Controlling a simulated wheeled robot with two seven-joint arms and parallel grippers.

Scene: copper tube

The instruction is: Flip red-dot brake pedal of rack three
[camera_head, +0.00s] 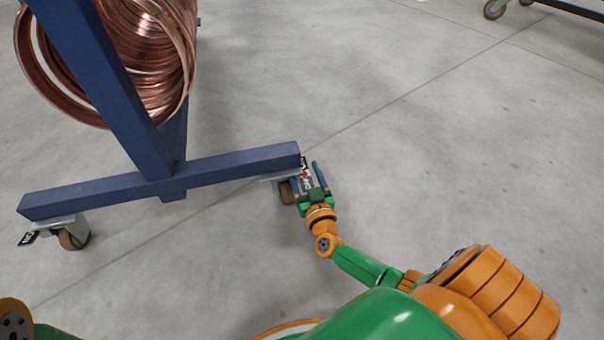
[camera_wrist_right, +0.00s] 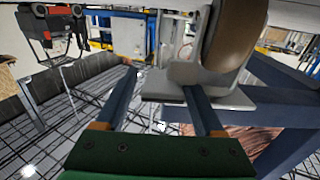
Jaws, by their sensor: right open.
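A blue rack (camera_head: 230,166) holding copper coils stands on casters. At the right end of its foot beam is a caster wheel (camera_head: 287,192), with a small black-and-white brake pedal (camera_head: 304,167) that shows a bit of red. My right gripper (camera_head: 307,173) is open at this caster, its fingers around or just over the pedal; contact cannot be told. In the right wrist view, the caster wheel (camera_wrist_right: 235,38) and its grey bracket (camera_wrist_right: 235,98) are close to one finger, which overlaps the bracket. The pedal is not clear there. My left gripper is out of view.
Another caster (camera_head: 73,237) with a dark pedal (camera_head: 28,238) is at the beam's left end. Copper tube coils (camera_head: 150,55) hang above. The concrete floor (camera_head: 450,150) to the right is clear. Another wheeled frame (camera_head: 495,8) is at the top right.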

